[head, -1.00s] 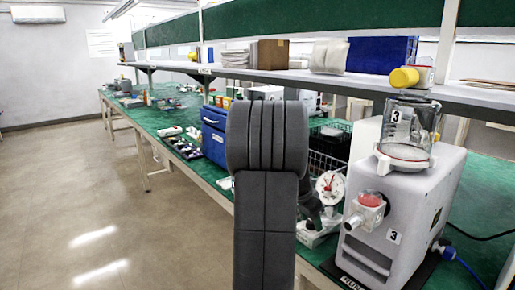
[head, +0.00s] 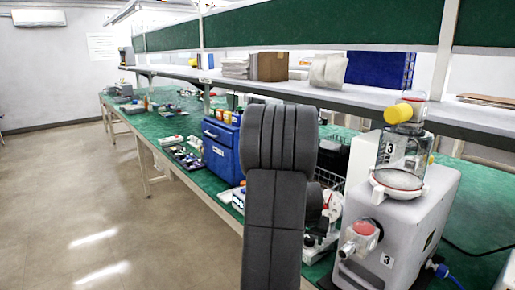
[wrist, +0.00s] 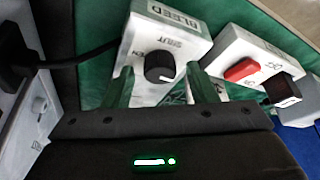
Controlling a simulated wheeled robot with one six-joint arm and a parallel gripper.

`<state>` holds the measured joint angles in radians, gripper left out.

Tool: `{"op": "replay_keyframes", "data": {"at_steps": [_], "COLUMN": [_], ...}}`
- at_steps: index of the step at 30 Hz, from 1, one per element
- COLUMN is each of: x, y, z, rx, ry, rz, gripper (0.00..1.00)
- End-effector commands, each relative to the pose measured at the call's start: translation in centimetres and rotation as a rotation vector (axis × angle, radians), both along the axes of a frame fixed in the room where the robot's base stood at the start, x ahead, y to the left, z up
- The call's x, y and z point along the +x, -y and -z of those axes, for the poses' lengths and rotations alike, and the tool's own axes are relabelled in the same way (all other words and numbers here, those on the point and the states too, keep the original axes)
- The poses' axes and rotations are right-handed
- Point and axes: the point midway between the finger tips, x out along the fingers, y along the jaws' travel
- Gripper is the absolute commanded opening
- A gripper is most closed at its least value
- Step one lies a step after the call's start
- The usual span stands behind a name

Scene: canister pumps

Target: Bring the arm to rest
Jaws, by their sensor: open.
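My gripper (wrist: 160,72) is open in the wrist view, its two green fingers apart with nothing seen held between them. Beyond the fingertips is a white box (wrist: 185,38) marked BLEED, with a black round knob (wrist: 160,67). The knob appears between the fingers in the picture; I cannot tell how far off it is. In the head view my dark grey arm stands upright in the middle and hides the gripper and part of the bench behind it.
A grey pump (head: 405,220) with a clear jar (head: 399,160) stands right of my arm. A blue cabinet (head: 220,150) is to its left on the green bench (head: 165,125). A shelf (head: 350,97) runs above. A red switch (wrist: 241,70) sits right of the knob. Floor (head: 70,190) at left is clear.

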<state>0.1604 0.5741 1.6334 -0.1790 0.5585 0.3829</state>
Motion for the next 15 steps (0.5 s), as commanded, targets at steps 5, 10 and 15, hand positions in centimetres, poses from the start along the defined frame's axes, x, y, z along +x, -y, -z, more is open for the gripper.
{"op": "replay_keyframes", "data": {"at_steps": [5, 10, 15], "x": [-0.04, -0.02, -0.02], "y": [0.03, 0.01, 0.01], "z": [-0.13, -0.01, 0.05], "rx": [0.001, 0.001, 0.000], "ry": [0.000, 0.000, 0.000], "rz": [-0.055, -0.078, -0.082], "gripper": [0.52, 0.52, 0.52]}}
